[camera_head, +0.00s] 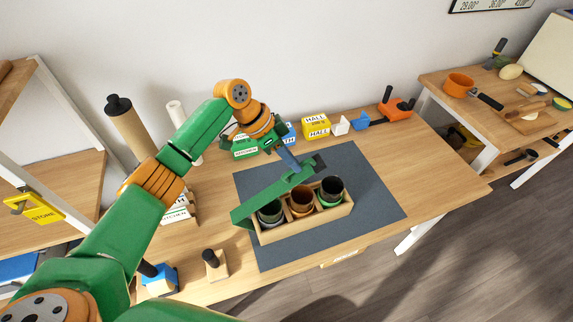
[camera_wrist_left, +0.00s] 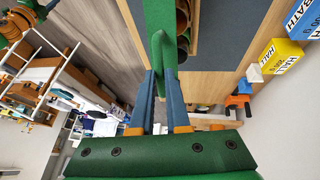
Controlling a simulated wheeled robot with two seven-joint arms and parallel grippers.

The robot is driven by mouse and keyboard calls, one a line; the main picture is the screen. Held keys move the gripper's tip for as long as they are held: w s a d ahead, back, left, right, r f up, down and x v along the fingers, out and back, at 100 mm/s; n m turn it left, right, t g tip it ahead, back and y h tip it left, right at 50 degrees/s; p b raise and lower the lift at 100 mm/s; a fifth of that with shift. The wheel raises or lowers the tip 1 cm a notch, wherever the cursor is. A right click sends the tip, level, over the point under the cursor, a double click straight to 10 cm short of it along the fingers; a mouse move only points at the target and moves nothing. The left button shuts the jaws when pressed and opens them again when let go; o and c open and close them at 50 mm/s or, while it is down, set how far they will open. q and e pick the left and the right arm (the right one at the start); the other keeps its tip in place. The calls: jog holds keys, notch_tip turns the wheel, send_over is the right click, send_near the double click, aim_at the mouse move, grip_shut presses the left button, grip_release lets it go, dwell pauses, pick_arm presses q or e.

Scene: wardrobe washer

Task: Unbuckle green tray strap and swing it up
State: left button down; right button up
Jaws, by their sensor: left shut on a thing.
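My left gripper (camera_head: 291,162) is shut on the strap near that end. In the left wrist view, its blue fingers (camera_wrist_left: 162,80) close around a green loop (camera_wrist_left: 158,42) on the strap (camera_wrist_left: 158,14). My right gripper is out of view.
Behind the mat stand a yellow HALL box (camera_head: 316,126), a white block (camera_head: 341,126) and an orange item (camera_head: 396,107). A small block with a dark knob (camera_head: 214,264) stands front left. The mat's right side is clear.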

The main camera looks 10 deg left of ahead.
pick_arm(q)
jog(key=shift+s+a, duration=0.1)
jog(key=shift+s, duration=0.05)
jog(key=shift+f, duration=0.1)
jog(key=c, duration=0.9)
grip_release()
jog(key=b+v, duration=0.2)
jog(key=v, duration=0.5)
jog(key=shift+a, duration=0.1)
